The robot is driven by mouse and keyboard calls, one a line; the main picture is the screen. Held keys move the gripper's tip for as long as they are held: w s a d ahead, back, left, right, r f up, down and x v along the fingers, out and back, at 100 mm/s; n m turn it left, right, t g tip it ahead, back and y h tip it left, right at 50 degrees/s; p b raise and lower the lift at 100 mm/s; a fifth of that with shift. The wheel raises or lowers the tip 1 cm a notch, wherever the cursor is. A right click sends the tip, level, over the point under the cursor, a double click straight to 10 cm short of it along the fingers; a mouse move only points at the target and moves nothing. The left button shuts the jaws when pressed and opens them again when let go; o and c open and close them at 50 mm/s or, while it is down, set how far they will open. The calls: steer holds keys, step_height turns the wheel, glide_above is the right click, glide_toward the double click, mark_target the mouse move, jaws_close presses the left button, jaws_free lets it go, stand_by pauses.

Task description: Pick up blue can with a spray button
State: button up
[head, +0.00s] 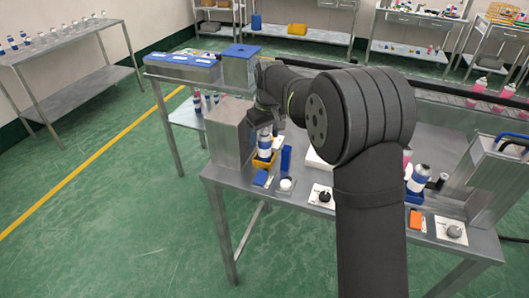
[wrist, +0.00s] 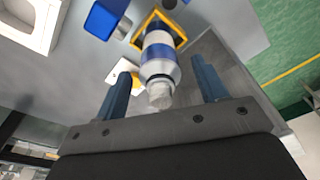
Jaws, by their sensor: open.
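The blue can (wrist: 159,55) has blue and white bands and a pale spray top. In the wrist view it lies between the two fingers of my gripper (wrist: 165,82), which are open with a gap on each side. Its lower end is at a yellow square frame (wrist: 181,36). In the head view the can (head: 264,143) stands at the yellow holder (head: 263,162) on the table, under my gripper (head: 265,115). My arm hides part of the table there, and the spray button is not clear in detail.
A grey metal box (head: 228,135) stands close left of the can. A blue block (head: 286,158) stands close on its right. Another blue and white can (head: 418,180) stands right of my arm.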

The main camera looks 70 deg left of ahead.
steer(key=shift+a+f, duration=0.1)
steer(key=shift+f, duration=0.5)
jaws_close()
steer(key=shift+r, duration=0.15)
